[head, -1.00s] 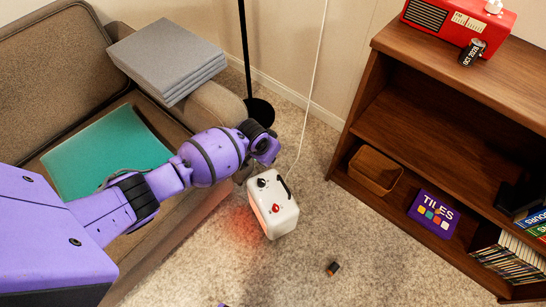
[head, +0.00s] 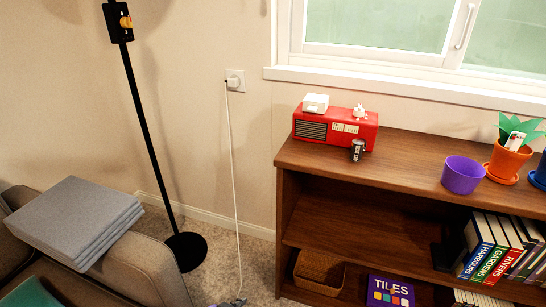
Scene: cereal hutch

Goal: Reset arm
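Neither of my grippers can be made out in the head view. Neither arm shows clearly either. A small greyish shape at the bottom edge, by the lower end of the white cord (head: 233,180), is cut off, and I cannot tell what it is. The white heater-like box on the carpet is not visible in this view.

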